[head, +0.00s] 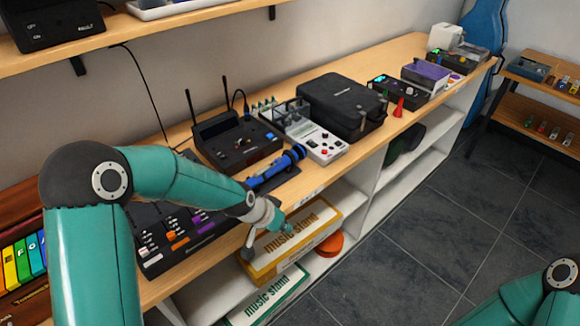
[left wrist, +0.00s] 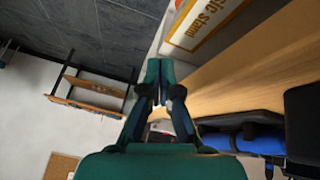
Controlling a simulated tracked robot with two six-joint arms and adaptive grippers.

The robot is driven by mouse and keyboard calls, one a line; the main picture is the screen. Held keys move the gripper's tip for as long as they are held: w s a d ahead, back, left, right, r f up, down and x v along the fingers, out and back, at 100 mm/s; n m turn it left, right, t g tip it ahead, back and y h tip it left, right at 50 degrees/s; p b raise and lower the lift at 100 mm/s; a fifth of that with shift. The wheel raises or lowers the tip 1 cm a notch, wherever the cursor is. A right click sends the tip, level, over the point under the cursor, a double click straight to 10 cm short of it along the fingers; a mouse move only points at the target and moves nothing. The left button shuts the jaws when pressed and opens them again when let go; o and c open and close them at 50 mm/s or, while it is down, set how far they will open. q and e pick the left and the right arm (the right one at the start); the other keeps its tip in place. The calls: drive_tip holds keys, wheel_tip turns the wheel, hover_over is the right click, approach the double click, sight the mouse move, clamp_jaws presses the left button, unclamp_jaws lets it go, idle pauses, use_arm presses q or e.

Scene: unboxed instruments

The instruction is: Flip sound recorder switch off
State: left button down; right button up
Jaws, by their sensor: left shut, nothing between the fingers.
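My left gripper (head: 280,222) is shut and empty. It is in front of the bench edge, over the yellow music stand box on the lower shelf. In the left wrist view its fingertips (left wrist: 160,72) are together with nothing between them. No readable label tells me which device is the sound recorder. A black box with two antennas and a screen (head: 238,148) stands on the bench beyond the gripper. A grey-white device with a red button (head: 322,141) stands to its right. Any small switch on them is too small to tell. My right gripper is outside the view.
A blue cylinder (head: 277,166) lies on the bench near my left gripper; it also shows in the left wrist view (left wrist: 262,142). A black mixer (head: 165,243), a black case (head: 342,103) and a red cone (head: 398,108) crowd the bench. The floor (head: 430,225) is clear.

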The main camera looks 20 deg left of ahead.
use_arm(q)
drive_tip(key=s+d+f+n+g+b, duration=0.1)
drive_tip(key=s+f+n+g+b, duration=0.1)
drive_tip(key=s+f, duration=0.9)
drive_tip(key=s+d+f+n+g+b, duration=0.1)
drive_tip(key=s+f+b, duration=0.4)
drive_tip(key=s+f, duration=0.7)
wheel_tip(320, 180, down, 3)
drive_tip(key=shift+d+r+n+g, duration=0.15)
drive_tip(key=shift+d+n+g, duration=0.35)
drive_tip(key=shift+n, duration=0.6)
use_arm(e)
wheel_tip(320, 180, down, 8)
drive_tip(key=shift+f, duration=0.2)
use_arm(q)
drive_tip(key=shift+a, duration=0.1)
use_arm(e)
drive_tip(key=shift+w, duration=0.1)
use_arm(q)
drive_tip(key=shift+s, duration=0.15)
